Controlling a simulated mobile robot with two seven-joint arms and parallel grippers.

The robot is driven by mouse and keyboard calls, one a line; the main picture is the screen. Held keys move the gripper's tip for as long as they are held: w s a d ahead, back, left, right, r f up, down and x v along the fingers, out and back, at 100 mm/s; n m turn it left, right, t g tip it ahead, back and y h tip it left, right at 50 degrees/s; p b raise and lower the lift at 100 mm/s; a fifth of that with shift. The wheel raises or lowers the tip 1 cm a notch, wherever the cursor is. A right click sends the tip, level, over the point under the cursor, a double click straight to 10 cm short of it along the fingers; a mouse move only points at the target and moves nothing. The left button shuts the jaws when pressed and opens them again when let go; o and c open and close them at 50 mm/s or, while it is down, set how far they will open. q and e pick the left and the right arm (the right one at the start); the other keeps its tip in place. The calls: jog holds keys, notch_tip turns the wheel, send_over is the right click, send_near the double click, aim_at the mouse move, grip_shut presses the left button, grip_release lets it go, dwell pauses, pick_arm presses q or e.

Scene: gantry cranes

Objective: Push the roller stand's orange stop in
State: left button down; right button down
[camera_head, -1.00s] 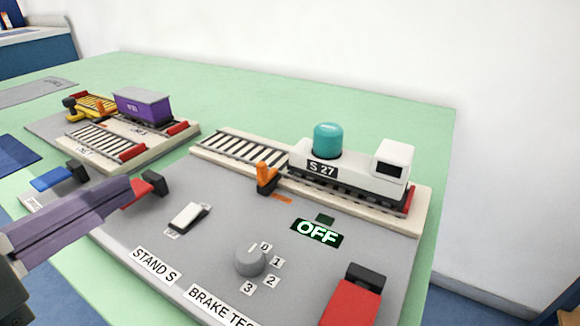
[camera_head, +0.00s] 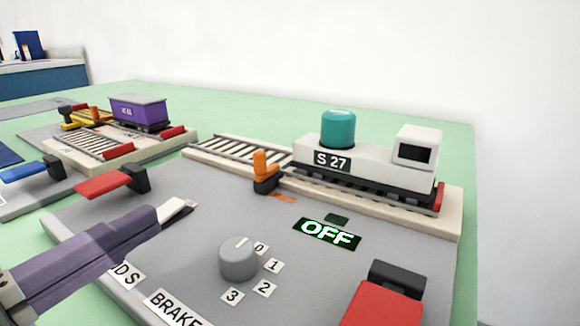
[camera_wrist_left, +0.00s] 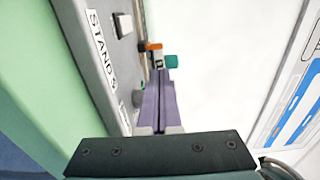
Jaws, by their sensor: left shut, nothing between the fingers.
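The orange stop (camera_head: 264,166) stands upright from a dark mount on the grey roller stand (camera_head: 190,275), beside the track. It also shows small in the left wrist view (camera_wrist_left: 153,46), beyond my fingers. A white locomotive (camera_head: 366,163) marked S 27, with a teal cylinder (camera_head: 338,129), stands on the track behind and right of the stop. My left gripper (camera_head: 152,222) is shut and empty, over the left part of the stand, to the left of and nearer than the stop. It is apart from the stop. My right gripper is not in view.
A grey knob (camera_head: 238,258) with numbers, a green OFF display (camera_head: 327,234) and a red lever (camera_head: 382,305) are on the stand. A red lever (camera_head: 104,183) sits at its left edge. A purple wagon (camera_head: 139,111) stands on another board behind left.

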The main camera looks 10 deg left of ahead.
aim_at(256, 161)
pick_arm(q)
jog(key=b+x, duration=0.2)
jog(key=x, duration=1.1)
jog(key=shift+f, duration=0.1)
jog(key=shift+w+d, duration=0.1)
jog(key=shift+w, duration=0.2)
jog(key=shift+b+x, duration=0.35)
jog(key=shift+x, duration=1.25)
